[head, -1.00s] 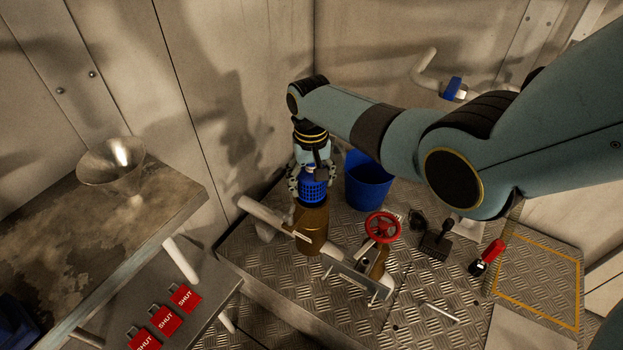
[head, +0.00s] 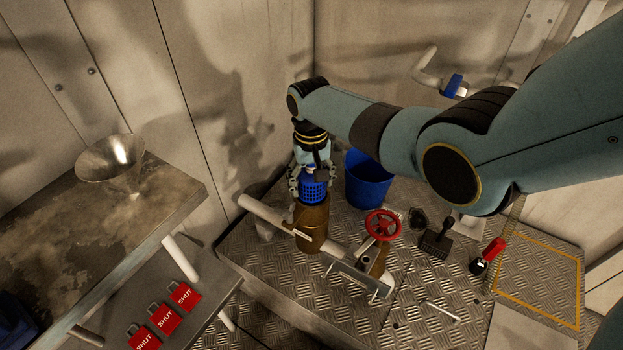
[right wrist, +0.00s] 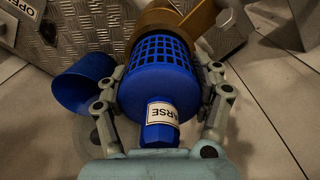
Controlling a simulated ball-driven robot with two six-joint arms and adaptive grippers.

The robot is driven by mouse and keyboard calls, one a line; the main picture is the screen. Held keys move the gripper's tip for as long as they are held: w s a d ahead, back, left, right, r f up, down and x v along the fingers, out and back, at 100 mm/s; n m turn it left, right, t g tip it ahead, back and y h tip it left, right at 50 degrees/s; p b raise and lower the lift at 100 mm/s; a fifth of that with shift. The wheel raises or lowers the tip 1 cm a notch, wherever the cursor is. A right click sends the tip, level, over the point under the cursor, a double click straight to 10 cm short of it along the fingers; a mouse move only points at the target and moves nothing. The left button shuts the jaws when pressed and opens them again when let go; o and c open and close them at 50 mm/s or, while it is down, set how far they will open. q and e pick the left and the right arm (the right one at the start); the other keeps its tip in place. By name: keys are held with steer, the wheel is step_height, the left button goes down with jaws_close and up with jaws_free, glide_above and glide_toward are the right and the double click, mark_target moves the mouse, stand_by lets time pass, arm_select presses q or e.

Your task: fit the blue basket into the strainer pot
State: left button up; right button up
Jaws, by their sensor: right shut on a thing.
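The blue basket (head: 314,188) is a perforated cylinder, held upright by my right gripper (head: 310,178) directly over the brown strainer pot (head: 311,232). In the right wrist view, the right gripper (right wrist: 165,100) has a finger on each side of the blue basket (right wrist: 160,72), whose labelled handle, reading "ARSE" in part, points toward the palm. The basket's lower end meets or overlaps the mouth of the brown pot (right wrist: 165,20); I cannot tell how far it is inside. My left gripper is not in view.
A blue bucket (head: 368,182) stands behind and right of the pot. A red handwheel (head: 382,226) and pipework sit right of it. A red-handled tool (head: 488,256) lies on the plate floor.

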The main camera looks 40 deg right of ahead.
steer(key=shift+f+b, duration=0.85)
steer(key=shift+f, duration=0.35)
steer(key=o, duration=1.1)
steer(key=shift+r, duration=0.15)
step_height(320, 180, up, 12)
steer(key=shift+f, duration=0.1)
